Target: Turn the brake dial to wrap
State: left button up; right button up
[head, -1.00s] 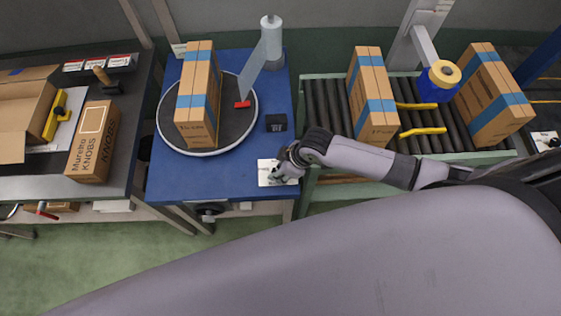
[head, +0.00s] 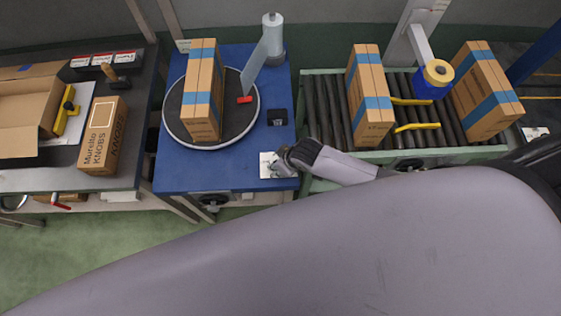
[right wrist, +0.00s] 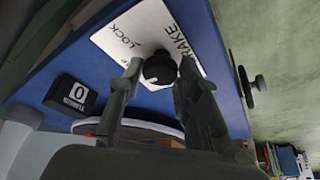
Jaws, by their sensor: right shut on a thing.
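The brake dial (right wrist: 160,66) is a round black knob with a pale pointer mark, in the middle of the right wrist view. It sits on a white label plate (right wrist: 148,27) reading LOCK and BRAKE; other lettering is hidden by a finger. The plate also shows in the head view (head: 266,164), on the near right corner of the blue table (head: 235,172). My right gripper (right wrist: 160,72) has its fingers on either side of the dial and is shut on it. In the head view, the right gripper (head: 284,164) covers the dial. My left gripper is out of view.
A tall box (head: 203,95) stands on the round turntable (head: 240,128). A counter reading 0 TURNS (right wrist: 75,97) sits near the plate. A film roll post (head: 272,38) stands behind. The roller conveyor (head: 325,115) with boxes is to the right, a dark bench (head: 50,180) to the left.

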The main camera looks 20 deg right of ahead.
jog(key=o, duration=1.1)
jog(key=shift+r, duration=0.1)
jog(key=v, duration=1.2)
